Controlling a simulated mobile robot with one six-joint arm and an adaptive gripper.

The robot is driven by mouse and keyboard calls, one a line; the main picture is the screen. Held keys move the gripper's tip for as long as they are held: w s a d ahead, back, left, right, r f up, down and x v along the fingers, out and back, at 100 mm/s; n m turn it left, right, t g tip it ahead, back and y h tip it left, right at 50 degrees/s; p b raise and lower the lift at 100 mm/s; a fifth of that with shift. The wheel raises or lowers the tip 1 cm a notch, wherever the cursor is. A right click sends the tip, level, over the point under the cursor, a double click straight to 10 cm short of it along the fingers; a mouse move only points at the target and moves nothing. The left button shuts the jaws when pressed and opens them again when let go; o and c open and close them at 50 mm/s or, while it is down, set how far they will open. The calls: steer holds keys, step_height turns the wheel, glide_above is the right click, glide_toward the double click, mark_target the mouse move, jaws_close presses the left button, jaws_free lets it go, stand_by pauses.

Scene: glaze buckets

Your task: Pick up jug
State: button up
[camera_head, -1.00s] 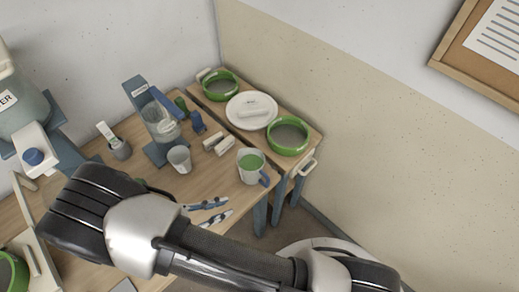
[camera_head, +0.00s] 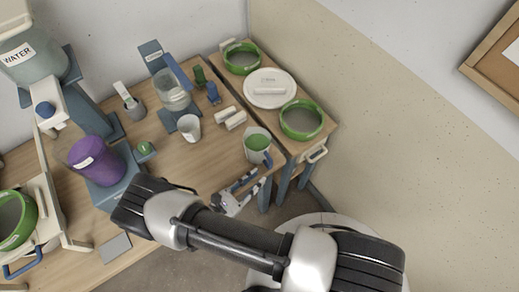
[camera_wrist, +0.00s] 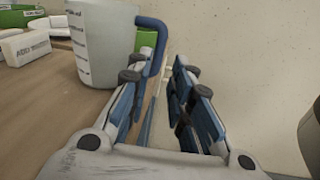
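The jug (camera_head: 257,148) is a pale cup with green contents and a blue handle. It stands upright near the right edge of the wooden table (camera_head: 215,165). My gripper (camera_head: 253,183) is just in front of it, with blue fingers pointing toward the handle side. In the wrist view the jug (camera_wrist: 102,45) is at upper left with markings on its wall. Its blue handle (camera_wrist: 153,24) reaches right, just beyond the left fingertip. My gripper (camera_wrist: 164,62) is open there with an empty gap between its fingers. Whether a finger touches the handle I cannot tell.
A white cup (camera_head: 189,128), pale blocks (camera_head: 235,120) and a clear jar on a blue stand (camera_head: 174,95) are behind. A side table holds green-rimmed bowls (camera_head: 301,120) and a white lid (camera_head: 270,88). A purple bucket (camera_head: 95,160) stands left. The wall (camera_head: 400,120) is right.

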mark_target(269, 167)
steer(key=x, duration=0.7)
steer(key=shift+w+d+b, duration=0.2)
steer(key=shift+w+b, duration=0.1)
steer(key=shift+w, duration=0.05)
jaws_close()
stand_by(0.5)
